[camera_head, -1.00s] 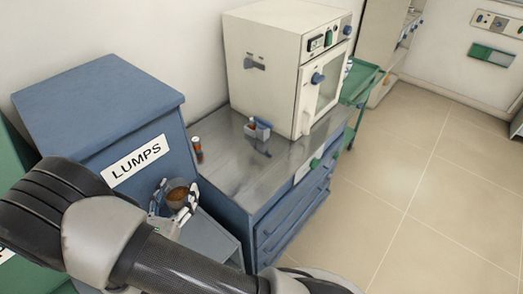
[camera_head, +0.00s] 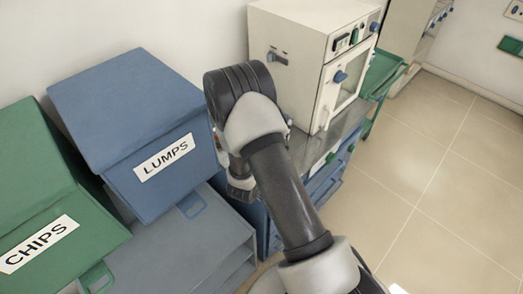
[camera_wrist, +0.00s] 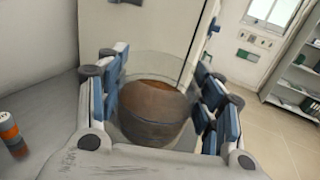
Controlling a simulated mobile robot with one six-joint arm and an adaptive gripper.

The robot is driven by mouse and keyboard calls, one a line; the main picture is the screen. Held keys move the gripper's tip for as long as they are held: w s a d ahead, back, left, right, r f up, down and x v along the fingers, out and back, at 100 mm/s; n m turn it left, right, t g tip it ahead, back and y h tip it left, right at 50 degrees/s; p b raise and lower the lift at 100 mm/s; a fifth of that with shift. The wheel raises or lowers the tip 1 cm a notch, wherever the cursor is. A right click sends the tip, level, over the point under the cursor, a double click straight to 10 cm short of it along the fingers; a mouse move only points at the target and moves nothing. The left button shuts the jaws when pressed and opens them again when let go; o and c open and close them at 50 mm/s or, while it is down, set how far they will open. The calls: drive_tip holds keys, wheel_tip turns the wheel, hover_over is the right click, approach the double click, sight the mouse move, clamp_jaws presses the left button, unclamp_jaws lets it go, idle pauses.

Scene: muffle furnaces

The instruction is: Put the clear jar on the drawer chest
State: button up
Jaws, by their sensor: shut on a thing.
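The clear jar (camera_wrist: 152,115) holds brown contents and is upright or nearly so in the wrist view. My gripper (camera_wrist: 165,100) is shut on it, with blue-padded fingers on both sides. The drawer chest (camera_head: 346,128) has a grey metal top and blue drawers, at the centre right of the head view; my arm covers much of it. Its grey top (camera_wrist: 45,105) also shows in the wrist view, left of the jar. The gripper and jar are hidden behind my arm in the head view. I cannot tell whether the jar touches the top.
A white furnace (camera_head: 305,55) stands on the chest and rises behind the jar. A small orange-and-grey container (camera_wrist: 12,136) stands on the top at left. The blue LUMPS bin (camera_head: 135,125) and green CHIPS bin (camera_head: 45,190) are at left. A green trolley (camera_head: 385,72) is beyond the furnace.

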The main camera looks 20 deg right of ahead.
wheel_tip(320, 180, down, 19)
drive_tip(key=b, duration=0.4)
drive_tip(key=shift+r, duration=0.2)
drive_tip(key=shift+f+b, duration=0.25)
drive_tip(key=shift+b, duration=0.2)
drive_tip(key=o, duration=1.3)
drive_tip(key=shift+r, duration=0.1)
drive_tip(key=shift+r, duration=0.1)
